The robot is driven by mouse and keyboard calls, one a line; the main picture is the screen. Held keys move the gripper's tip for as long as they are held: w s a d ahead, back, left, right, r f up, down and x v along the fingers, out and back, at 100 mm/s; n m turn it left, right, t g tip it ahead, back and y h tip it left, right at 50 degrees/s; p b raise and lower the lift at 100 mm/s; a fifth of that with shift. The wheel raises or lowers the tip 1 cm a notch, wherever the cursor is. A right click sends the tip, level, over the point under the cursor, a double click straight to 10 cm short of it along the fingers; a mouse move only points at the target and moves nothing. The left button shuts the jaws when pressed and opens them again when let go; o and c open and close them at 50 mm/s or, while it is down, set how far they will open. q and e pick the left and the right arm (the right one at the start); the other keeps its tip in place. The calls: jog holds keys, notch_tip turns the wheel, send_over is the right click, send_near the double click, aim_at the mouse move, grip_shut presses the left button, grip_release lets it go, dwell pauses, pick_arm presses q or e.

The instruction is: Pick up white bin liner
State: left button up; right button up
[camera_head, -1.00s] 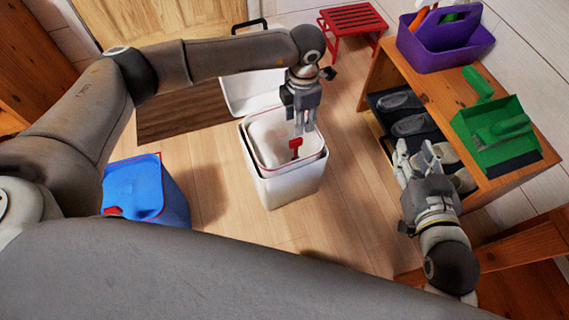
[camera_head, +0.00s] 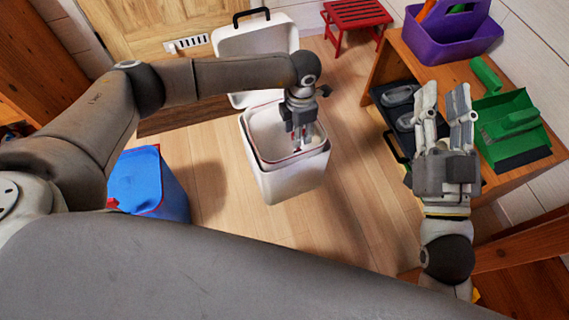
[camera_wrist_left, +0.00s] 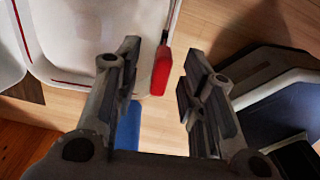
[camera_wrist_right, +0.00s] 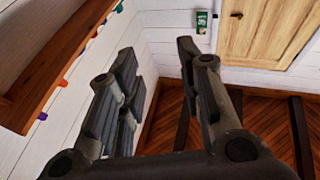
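The white bin liner (camera_head: 262,128) sits inside a white bin (camera_head: 292,183) on the floor, its rim edged in red. In the left wrist view the liner (camera_wrist_left: 95,60) shows a red tab (camera_wrist_left: 161,71) at its edge. My left gripper (camera_head: 302,142) points down at the bin opening and covers most of the tab in the head view. Its fingers (camera_wrist_left: 163,58) are open, with the tab showing between them; I see no grip on it. My right gripper (camera_head: 443,92) is open and empty, raised in front of the wooden shelf. Its spread fingers (camera_wrist_right: 158,55) show in its wrist view.
The bin's lid (camera_head: 255,42) stands open behind it. A blue container (camera_head: 150,183) is at the left. The wooden shelf (camera_head: 440,72) at the right holds a purple caddy (camera_head: 450,38) and a green dustpan (camera_head: 512,125). A red stool (camera_head: 357,17) stands behind. Floor before the bin is clear.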

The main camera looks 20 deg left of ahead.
pick_arm(q)
jog(key=shift+f, duration=0.65)
pick_arm(e)
jog(key=shift+s+r+t+y, duration=0.2)
jog(key=shift+r+t, duration=0.1)
jog(key=shift+r, duration=0.2)
jog(key=shift+s+r+t+y, duration=0.1)
jog(key=shift+s+r+t, duration=0.15)
jog(key=shift+r, duration=0.2)
pick_arm(q)
jog(key=shift+c, duration=0.5)
grip_shut()
